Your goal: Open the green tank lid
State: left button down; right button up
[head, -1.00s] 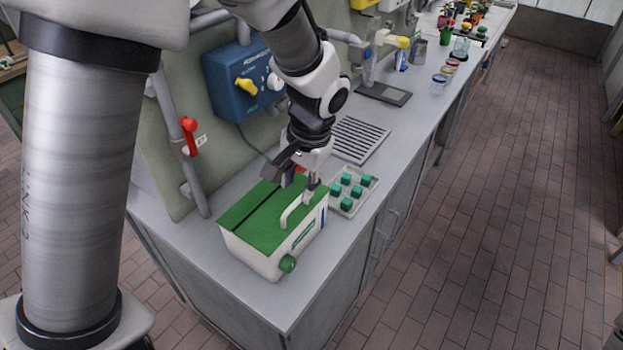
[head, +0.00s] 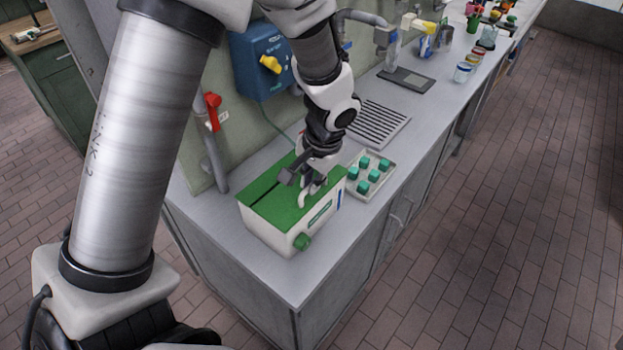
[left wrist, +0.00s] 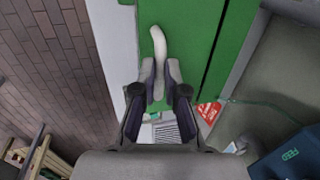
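The tank (head: 272,233) is a white box with a green lid (head: 282,198) on the near part of the bench. A dark slit crosses the green top, which lies flat. A pale curved handle (head: 304,199) stands on the lid; it also shows in the left wrist view (left wrist: 158,42). My left gripper (head: 305,186) is down at the handle. In the left wrist view its fingers (left wrist: 159,72) lie close on both sides of the handle, seemingly shut on it. My right gripper is not in view.
A tray with several green-capped items (head: 369,174) stands just beyond the tank. Behind it is a drain grille (head: 378,122). A blue wall box (head: 262,62) and a red-handled pipe (head: 212,112) are to the left. Bare bench (head: 305,278) lies in front.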

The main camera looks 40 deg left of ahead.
pick_arm(q)
jog(key=shift+w+a+r+p, duration=0.1)
jog(key=shift+w+r+p, duration=0.1)
jog(key=shift+p, duration=0.15)
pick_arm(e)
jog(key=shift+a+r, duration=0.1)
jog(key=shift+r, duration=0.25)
